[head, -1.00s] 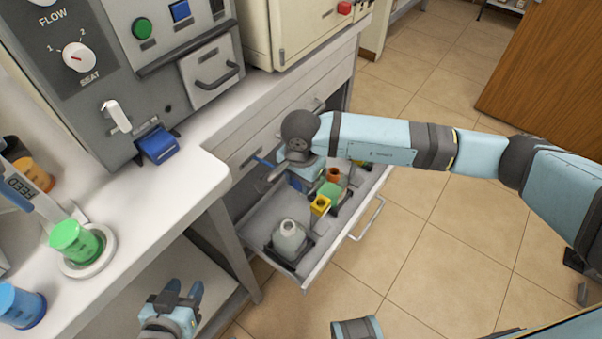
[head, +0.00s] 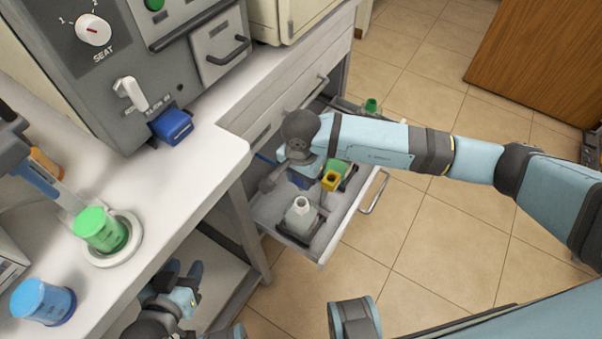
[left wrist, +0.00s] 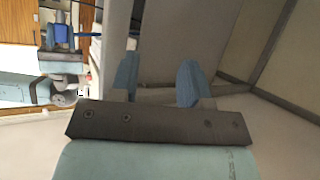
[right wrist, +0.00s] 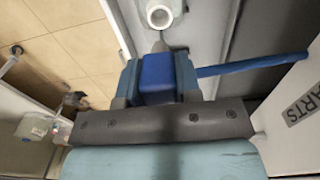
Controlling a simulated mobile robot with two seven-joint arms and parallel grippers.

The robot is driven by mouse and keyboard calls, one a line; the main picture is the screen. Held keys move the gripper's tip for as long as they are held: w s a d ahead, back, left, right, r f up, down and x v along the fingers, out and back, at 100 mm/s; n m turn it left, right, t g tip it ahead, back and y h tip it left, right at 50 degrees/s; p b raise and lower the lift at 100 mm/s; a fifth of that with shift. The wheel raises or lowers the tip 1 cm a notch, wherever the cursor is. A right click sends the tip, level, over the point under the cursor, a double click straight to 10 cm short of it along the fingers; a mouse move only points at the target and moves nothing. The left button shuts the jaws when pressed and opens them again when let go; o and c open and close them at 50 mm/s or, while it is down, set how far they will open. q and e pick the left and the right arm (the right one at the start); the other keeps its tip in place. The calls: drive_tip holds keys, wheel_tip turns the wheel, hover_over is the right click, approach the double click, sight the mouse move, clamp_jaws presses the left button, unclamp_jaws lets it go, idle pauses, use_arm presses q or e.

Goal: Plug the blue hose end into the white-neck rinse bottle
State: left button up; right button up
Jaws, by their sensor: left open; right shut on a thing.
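The pale rinse bottle with the white neck (head: 301,205) stands upright in the open drawer, near its front corner. In the right wrist view a white round neck (right wrist: 159,16) with an open mouth shows just beyond the fingertips, apart from them. My right gripper (right wrist: 158,70) is shut on the blue hose end (right wrist: 158,80), a blue block. The blue hose (right wrist: 250,66) runs off to the right. In the head view my right arm hides most of the hose end. My left gripper (head: 183,270) is open and empty, left of the drawer and below the counter; its fingers (left wrist: 160,82) hold nothing.
The drawer (head: 325,248) also holds a yellow-topped bottle (head: 331,180) and a green-topped one (head: 371,105). A green cup (head: 101,230) and a blue cup (head: 42,302) stand on the white counter (head: 190,190). Tiled floor lies open right of the drawer.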

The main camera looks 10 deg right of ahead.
sight(301, 189)
drive_tip(key=shift+f+b, duration=0.3)
drive_tip(key=shift+f, duration=0.3)
drive_tip(key=shift+f+b, duration=0.95)
drive_tip(key=shift+f, duration=0.65)
use_arm(q)
drive_tip(key=shift+w+d+t+b, duration=0.1)
drive_tip(key=shift+d+t+b, duration=0.15)
drive_tip(key=shift+t+b, duration=0.05)
use_arm(e)
drive_tip(key=shift+f, duration=0.6)
use_arm(q)
drive_tip(key=shift+f, duration=0.4)
use_arm(e)
drive_tip(key=shift+f, duration=0.15)
use_arm(q)
drive_tip(key=shift+b, duration=0.6)
use_arm(e)
drive_tip(key=shift+f, duration=0.2)
